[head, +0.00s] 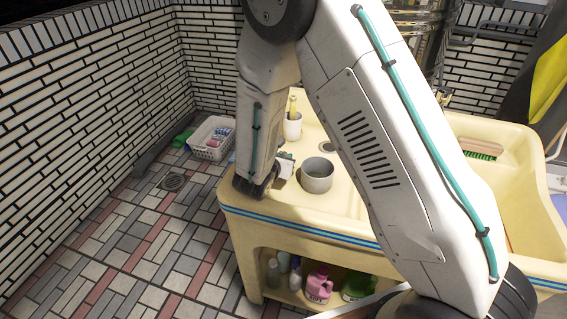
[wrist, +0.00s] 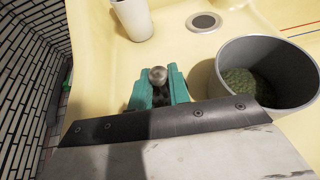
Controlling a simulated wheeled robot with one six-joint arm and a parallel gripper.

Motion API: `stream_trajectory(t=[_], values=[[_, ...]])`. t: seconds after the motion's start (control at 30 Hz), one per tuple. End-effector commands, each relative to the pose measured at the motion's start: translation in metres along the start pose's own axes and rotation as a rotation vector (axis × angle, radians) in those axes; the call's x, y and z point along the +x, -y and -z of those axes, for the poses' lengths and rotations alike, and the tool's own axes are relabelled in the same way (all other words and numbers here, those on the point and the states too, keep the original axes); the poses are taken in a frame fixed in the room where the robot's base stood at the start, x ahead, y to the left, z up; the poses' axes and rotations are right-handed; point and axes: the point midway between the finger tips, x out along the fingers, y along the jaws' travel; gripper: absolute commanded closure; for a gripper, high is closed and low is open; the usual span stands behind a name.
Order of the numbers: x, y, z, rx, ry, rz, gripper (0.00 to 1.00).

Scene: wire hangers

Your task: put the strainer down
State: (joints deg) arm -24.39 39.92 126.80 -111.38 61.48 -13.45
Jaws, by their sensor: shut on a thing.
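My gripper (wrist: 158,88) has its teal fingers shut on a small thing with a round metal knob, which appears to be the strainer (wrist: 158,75). Only the knob shows clearly between the fingertips; the rest is hidden by the fingers. In the head view my gripper (head: 284,165) is low over the left end of the cream sink counter (head: 345,215), left of a grey metal cup (head: 317,182). I cannot tell whether the strainer touches the counter. The cup, with green stuff inside, stands just right of my gripper in the wrist view (wrist: 225,75).
A round drain (wrist: 203,22) lies beyond my gripper. A white cup (wrist: 132,20) stands to its left; in the head view it (head: 292,128) holds yellow-handled things. A brush (head: 481,147) lies at the right. Bottles (head: 318,284) stand on the lower shelf. A white basket (head: 212,138) is on the floor.

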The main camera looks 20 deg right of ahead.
Motion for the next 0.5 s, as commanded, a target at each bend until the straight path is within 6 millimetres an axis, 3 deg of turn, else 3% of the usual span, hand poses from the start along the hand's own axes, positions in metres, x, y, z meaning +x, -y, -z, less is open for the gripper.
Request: stream_trajectory(t=[0.17,0.5], values=[[0.008,0.0,0.019,-0.002,0.0,0.0,1.0],[0.009,0.0,0.022,-0.001,0.0,-0.001,1.0]])
